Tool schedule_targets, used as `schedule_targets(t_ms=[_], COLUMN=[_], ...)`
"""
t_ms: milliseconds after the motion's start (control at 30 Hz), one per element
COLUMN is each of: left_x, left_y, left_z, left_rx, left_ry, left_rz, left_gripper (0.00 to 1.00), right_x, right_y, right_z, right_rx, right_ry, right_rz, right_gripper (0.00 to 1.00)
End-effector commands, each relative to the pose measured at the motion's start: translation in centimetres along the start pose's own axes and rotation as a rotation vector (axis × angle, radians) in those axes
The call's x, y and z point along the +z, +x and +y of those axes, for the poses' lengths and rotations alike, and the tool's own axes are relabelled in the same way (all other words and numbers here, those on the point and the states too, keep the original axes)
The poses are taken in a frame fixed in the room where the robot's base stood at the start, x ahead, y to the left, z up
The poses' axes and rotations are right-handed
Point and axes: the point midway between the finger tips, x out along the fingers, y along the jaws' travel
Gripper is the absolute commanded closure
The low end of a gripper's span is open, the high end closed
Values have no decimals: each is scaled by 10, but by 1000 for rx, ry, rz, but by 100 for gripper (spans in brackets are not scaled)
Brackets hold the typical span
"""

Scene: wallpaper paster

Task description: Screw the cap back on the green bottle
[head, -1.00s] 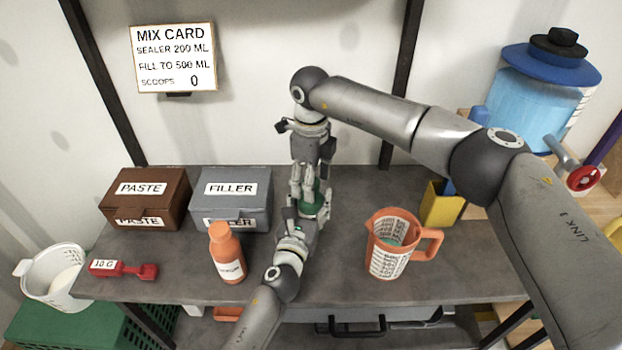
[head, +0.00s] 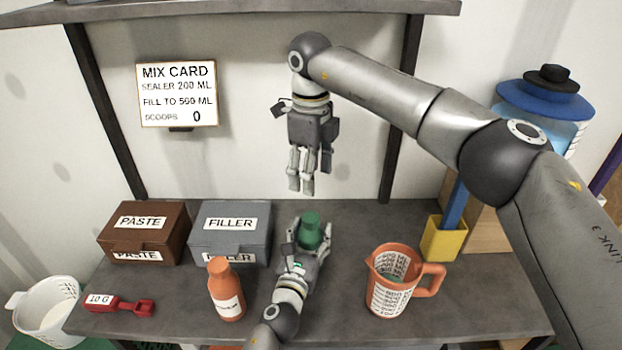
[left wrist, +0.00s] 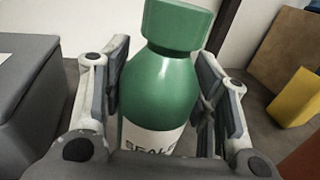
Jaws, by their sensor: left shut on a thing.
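The green bottle (left wrist: 160,88) stands in my left gripper (head: 311,240), which is shut around its body. Its white label shows partly in the left wrist view. The green cap (left wrist: 178,25) sits on top of the bottle, in line with it, with no clear gap beneath; it also shows in the head view (head: 311,219). My right gripper (head: 301,190) hangs above the bottle, fingers pointing down and apart from the cap. No object shows in it, but its finger opening is unclear from this angle.
An orange bottle (head: 226,290), a grey filler box (head: 230,245) and a brown paste box (head: 145,240) stand left. A red scoop (head: 120,304) lies at the front left. An orange measuring jug (head: 390,295) and a yellow holder (head: 442,240) stand right. The wall is behind.

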Motion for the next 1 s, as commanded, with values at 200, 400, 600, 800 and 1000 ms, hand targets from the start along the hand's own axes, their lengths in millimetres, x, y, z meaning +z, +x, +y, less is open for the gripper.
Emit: schedule_targets(t_ms=[200, 400, 600, 800, 1000], left_x=[0, 0, 0, -1, -1], left_y=[0, 0, 0, -6, -35], left_z=[0, 0, 0, 0, 0], left_rx=[0, 0, 0, 0, -2], left_ry=[0, 0, 0, 1, 1], left_rz=[0, 0, 0, 0, 2], left_gripper=[41, 21, 21, 21, 21], right_x=[0, 0, 0, 0, 0], right_y=[0, 0, 0, 0, 0], right_z=[0, 0, 0, 0, 0], right_rx=[0, 0, 0, 0, 0], right_ry=[0, 0, 0, 0, 0], right_rz=[0, 0, 0, 0, 0], right_gripper=[40, 40, 40, 40, 40])
